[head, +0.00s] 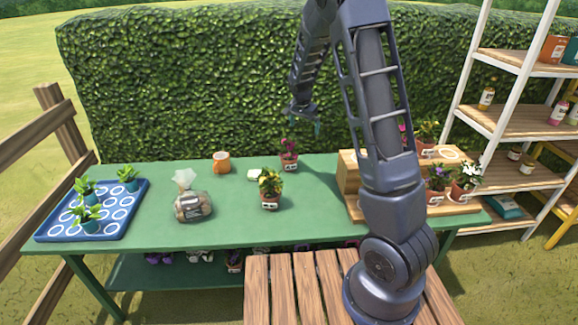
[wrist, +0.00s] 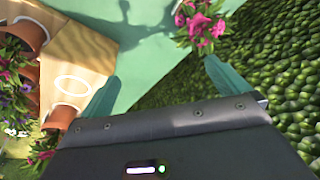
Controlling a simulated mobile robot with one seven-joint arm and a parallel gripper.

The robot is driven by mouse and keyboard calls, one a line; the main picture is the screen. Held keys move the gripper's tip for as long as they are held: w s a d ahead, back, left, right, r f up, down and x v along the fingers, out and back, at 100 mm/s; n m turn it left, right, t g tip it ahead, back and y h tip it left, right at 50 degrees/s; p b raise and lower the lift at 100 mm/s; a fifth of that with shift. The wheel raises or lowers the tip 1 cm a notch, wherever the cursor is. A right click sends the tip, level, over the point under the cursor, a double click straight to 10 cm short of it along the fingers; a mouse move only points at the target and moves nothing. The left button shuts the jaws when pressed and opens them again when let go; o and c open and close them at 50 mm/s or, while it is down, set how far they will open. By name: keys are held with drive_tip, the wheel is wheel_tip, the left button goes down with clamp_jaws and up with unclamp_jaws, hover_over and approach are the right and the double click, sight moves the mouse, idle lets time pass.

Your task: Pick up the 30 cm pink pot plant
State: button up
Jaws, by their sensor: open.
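A pink-flowered pot plant (head: 289,155) stands upright in a terracotta pot with a white label at the back of the green table; the label is too small to read. It also shows at the top of the wrist view (wrist: 201,27). Another pink-flowered plant (head: 404,134) is on the wooden stepped stand, mostly hidden behind my arm. The wrist view shows pink blooms (wrist: 15,62) on the stand side too. My gripper (head: 304,118) is open and empty, above the table's back edge near the first pink plant. Its teal fingers (wrist: 165,90) are wide apart and touch nothing.
The stepped stand (head: 348,178) holds several pots. A hedge (head: 180,80) rises close behind.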

drive_tip(key=m+h, duration=0.1)
drive_tip(key=h, duration=0.1)
approach(290, 159)
drive_tip(key=shift+t, duration=0.4)
drive_tip(key=x, duration=0.4)
drive_tip(key=shift+w+d+f, duration=0.1)
drive_tip(key=shift+d+f, duration=0.05)
drive_tip(key=shift+f, duration=0.1)
drive_tip(key=shift+s+f+x, duration=0.1)
drive_tip(key=shift+s+x, duration=0.1)
drive_tip(key=shift+x, duration=0.7)
drive_tip(key=shift+s+f+x, duration=0.1)
drive_tip(key=shift+s+x, duration=0.1)
drive_tip(key=shift+x, duration=0.7)
drive_tip(key=shift+s+x, duration=0.2)
drive_tip(key=shift+x, duration=0.7)
drive_tip(key=c, duration=1.3)
drive_tip(key=shift+r, duration=0.1)
